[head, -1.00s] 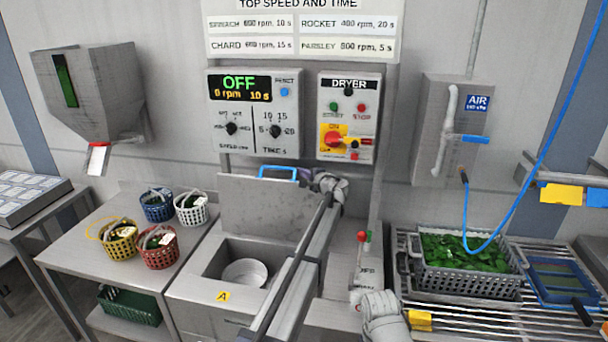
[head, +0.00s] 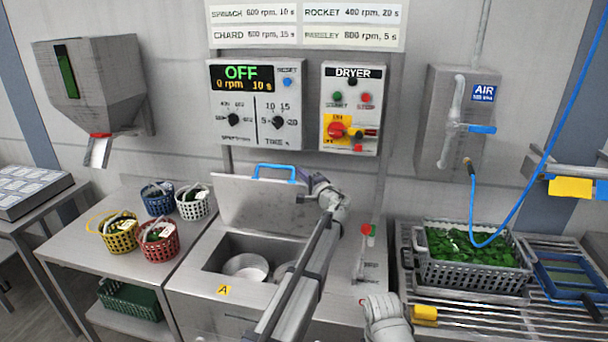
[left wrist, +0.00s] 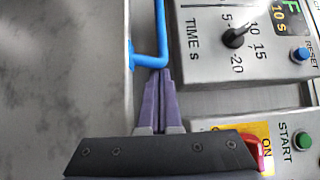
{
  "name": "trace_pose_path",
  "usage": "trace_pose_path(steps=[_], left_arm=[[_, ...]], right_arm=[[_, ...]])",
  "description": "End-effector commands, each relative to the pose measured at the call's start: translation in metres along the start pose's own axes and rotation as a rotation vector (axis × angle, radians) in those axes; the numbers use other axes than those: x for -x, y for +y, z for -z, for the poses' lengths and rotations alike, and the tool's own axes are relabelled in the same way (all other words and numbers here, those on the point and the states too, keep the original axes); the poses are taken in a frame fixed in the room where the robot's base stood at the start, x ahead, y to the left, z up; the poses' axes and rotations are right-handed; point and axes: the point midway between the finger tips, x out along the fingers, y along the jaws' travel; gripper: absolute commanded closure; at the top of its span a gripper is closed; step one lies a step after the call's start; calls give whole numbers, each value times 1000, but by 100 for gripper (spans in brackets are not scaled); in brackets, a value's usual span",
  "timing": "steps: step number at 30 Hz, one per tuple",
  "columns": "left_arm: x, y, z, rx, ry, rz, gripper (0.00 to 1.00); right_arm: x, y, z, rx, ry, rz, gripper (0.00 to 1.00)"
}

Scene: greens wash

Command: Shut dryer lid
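The dryer lid (head: 250,205) stands open, upright behind the dryer basin (head: 212,262). Its blue handle (head: 275,168) is along the lid's top edge and also shows in the left wrist view (left wrist: 162,30). My left gripper (head: 310,180) is at the handle's right end. In the left wrist view its purple fingers (left wrist: 157,72) lie together, with their tips at the bend of the handle. I see no bar held between them. The grey lid face (left wrist: 60,70) fills the left of that view. My right gripper is not in view; part of my right arm shows at the bottom.
The control panel (head: 255,105) and dryer switch box (head: 350,108) are on the wall just above the lid. Several small baskets (head: 158,240) stand on the left table. A grey crate of greens (head: 470,262) is on the right rack. Round metal shapes (head: 247,266) show inside the basin.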

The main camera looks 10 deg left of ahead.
Motion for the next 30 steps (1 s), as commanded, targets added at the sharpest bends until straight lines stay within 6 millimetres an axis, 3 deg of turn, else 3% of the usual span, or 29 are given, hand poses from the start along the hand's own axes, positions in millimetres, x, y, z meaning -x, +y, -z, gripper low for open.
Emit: trace_pose_path(steps=[1,3,15,20,30], left_arm=[[15,11,-18,27,-4,33,100],[29,14,-30,73,-3,83,100],[101,46,-96,318,-3,350,100],[128,62,-120,349,-1,380,100],[172,121,-159,346,-2,378,100]], right_arm=[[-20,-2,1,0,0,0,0],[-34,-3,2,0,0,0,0],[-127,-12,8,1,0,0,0],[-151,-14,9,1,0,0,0],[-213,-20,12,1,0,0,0]])
